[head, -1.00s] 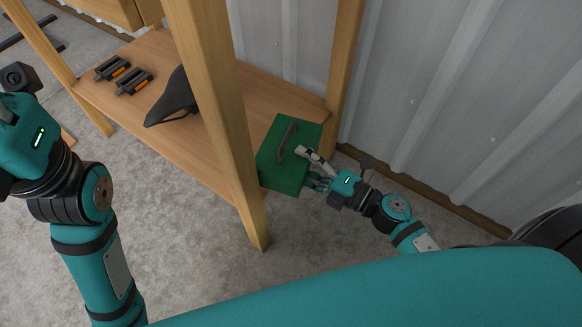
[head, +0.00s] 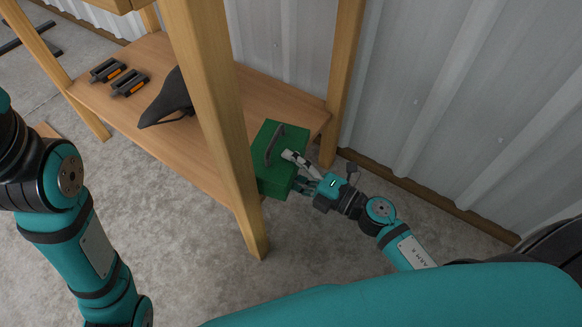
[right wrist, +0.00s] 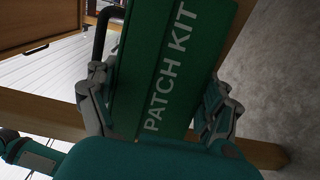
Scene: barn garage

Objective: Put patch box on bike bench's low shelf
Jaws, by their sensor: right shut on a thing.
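The green patch box (head: 268,180) with a dark handle on top is at the right end of the bench's low shelf (head: 262,97), partly behind the front leg. In the right wrist view the box (right wrist: 172,62) shows the words PATCH KIT between the fingers. My right gripper (head: 296,172) is shut on the box from its right side; it also shows in the right wrist view (right wrist: 158,105). Whether the box rests on the shelf or hangs just above it, I cannot tell. My left arm is at the left edge, its gripper out of frame.
A black bike saddle (head: 170,100) and two pedals (head: 118,77) lie on the shelf farther left. A wooden front leg (head: 220,125) and a back leg (head: 343,85) frame the shelf's right end. A corrugated metal wall (head: 450,100) stands behind.

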